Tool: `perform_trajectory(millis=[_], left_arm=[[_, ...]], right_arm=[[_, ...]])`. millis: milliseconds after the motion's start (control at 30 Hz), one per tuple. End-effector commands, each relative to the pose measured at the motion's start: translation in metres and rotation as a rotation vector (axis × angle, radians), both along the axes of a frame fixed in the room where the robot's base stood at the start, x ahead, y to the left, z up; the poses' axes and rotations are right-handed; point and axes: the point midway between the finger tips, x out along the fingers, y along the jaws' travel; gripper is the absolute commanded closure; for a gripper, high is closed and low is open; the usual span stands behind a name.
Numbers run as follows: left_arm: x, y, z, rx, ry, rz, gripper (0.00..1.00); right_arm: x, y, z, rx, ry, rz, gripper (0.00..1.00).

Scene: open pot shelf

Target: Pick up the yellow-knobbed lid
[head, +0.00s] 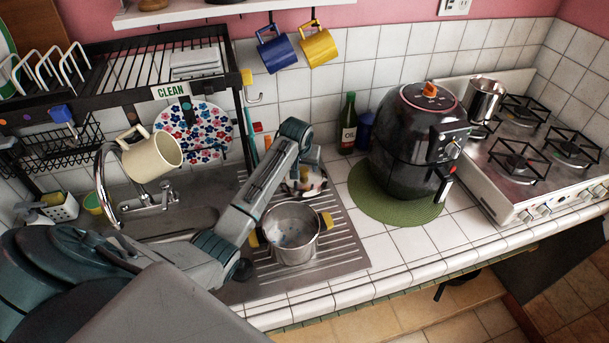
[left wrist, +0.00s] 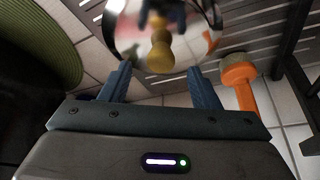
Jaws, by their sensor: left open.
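The shiny round metal lid (head: 304,185) stands on the sink's drainer behind the pot, partly covered by my left arm in the head view. In the left wrist view the lid (left wrist: 190,30) fills the top middle, and its yellow knob (left wrist: 160,56) faces me. My left gripper (left wrist: 160,76) is open, with one finger on each side of the knob's line. The knob appears just beyond the fingertips, and I see no grip on it. The fingertips are hard to make out in the head view. My right gripper is not in view.
A metal pot (head: 291,251) with yellow handles stands on the drainer in front of the lid. An orange-handled tool (left wrist: 240,78) is close to the right finger in the wrist view. The black air fryer (head: 412,150) on a green mat (head: 368,198) stands to the right.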

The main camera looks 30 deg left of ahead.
Motion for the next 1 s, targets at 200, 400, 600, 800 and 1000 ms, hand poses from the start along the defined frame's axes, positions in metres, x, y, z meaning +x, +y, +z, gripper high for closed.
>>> perform_trajectory(millis=[200,400,600,800,1000], left_arm=[[0.009,0.003,-0.020,-0.002,0.001,0.001,0.44],[0.011,0.004,-0.026,-0.001,-0.001,0.000,0.44],[0.010,0.004,-0.026,0.000,-0.001,0.000,0.60],[0.010,0.004,-0.026,0.000,-0.001,0.000,0.99],[0.011,0.004,-0.025,0.001,-0.002,0.000,1.00]], right_arm=[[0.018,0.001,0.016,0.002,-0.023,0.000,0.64],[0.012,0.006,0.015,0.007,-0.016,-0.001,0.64],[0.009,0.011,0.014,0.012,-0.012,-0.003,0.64],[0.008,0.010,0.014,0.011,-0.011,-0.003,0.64],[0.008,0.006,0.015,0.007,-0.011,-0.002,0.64]])
